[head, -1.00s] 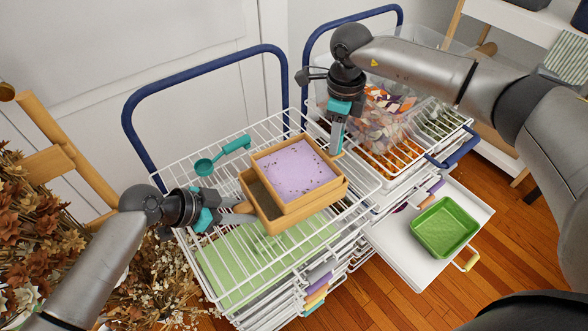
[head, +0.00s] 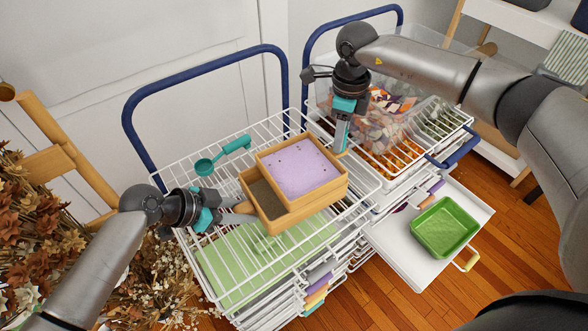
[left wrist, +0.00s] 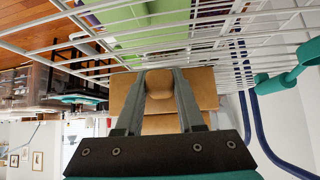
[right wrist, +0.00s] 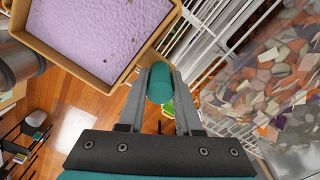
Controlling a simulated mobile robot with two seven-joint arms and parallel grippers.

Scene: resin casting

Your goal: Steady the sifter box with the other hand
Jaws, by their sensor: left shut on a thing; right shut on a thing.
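The sifter box (head: 292,222) is a wooden box on the white wire top of the cart. An open wooden frame (head: 327,197) rests on it, shifted to the right, with lilac material (head: 300,168) and a few dark specks inside. My left gripper (head: 226,218) is shut on the sifter box's round wooden knob (left wrist: 159,84) at its left side. My right gripper (head: 341,146) points down by the frame's right back corner, shut on a teal cylindrical handle (right wrist: 159,82). Whether that handle joins the frame is hidden.
A teal scoop (head: 205,166) lies on the wire top behind the box. A clear bin of colourful chips (head: 385,115) stands at the back right. A green tray (head: 444,227) sits on a pulled-out white drawer (head: 398,253) at right.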

